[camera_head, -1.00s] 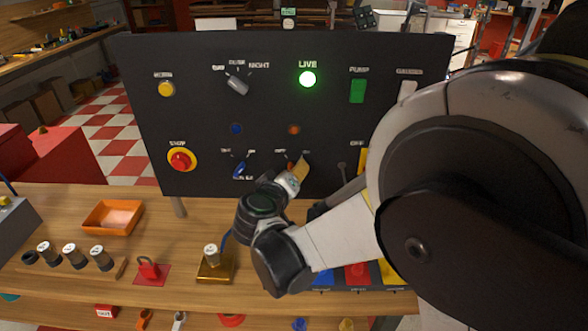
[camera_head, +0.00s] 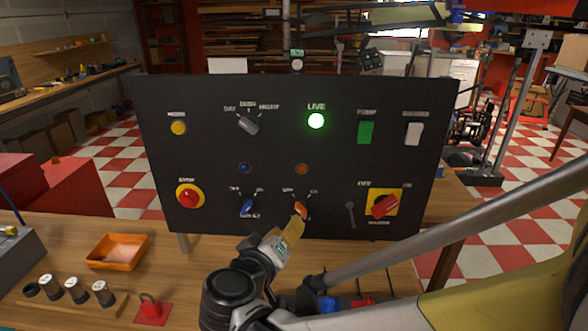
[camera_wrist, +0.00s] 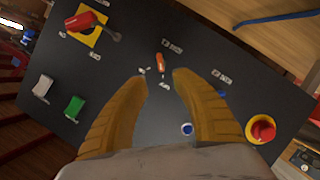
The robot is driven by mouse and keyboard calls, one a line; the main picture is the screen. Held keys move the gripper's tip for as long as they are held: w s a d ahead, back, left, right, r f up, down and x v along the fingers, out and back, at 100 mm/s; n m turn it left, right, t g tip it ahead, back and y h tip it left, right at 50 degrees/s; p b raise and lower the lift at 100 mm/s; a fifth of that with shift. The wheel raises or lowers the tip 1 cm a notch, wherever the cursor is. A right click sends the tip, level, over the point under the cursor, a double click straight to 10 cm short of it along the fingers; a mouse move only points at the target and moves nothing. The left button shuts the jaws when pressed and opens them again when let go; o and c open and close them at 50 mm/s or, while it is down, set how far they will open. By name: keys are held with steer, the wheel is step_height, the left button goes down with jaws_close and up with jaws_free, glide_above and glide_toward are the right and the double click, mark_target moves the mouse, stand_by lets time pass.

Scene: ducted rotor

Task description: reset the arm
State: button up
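My gripper (camera_head: 293,232) is in front of the lower middle of the black control panel (camera_head: 210,150), close to the orange knob (camera_head: 301,209). In the wrist view its two yellow fingers (camera_wrist: 158,78) are spread apart with nothing between them. The orange knob (camera_wrist: 160,62) shows just beyond the gap between the fingertips. I cannot tell in the head view whether a fingertip touches the knob. My arm reaches in from the lower right.
The panel also carries a lit green LIVE lamp (camera_head: 316,121), a red stop button (camera_head: 189,197), a blue knob (camera_head: 247,207) and a red main switch (camera_head: 384,206). The space left of the gripper is open.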

steer(key=s+d+f+m+g, duration=0.1)
steer(key=s+d+g, duration=0.15)
steer(key=d, duration=0.55)
steer(key=s+d+f+m+g, duration=0.1)
steer(key=s+d+g, duration=0.15)
steer(key=d, duration=0.55)
steer(key=s+d+m+g+y, duration=0.1)
steer(key=s+d+m+y, duration=0.2)
steer(key=s, duration=0.8)
steer(key=shift+s+d+f+g+y, duration=0.2)
steer(key=shift+d+f+g+y, duration=0.35)
steer(key=shift+d, duration=0.7)
steer(key=shift+r, duration=0.1)
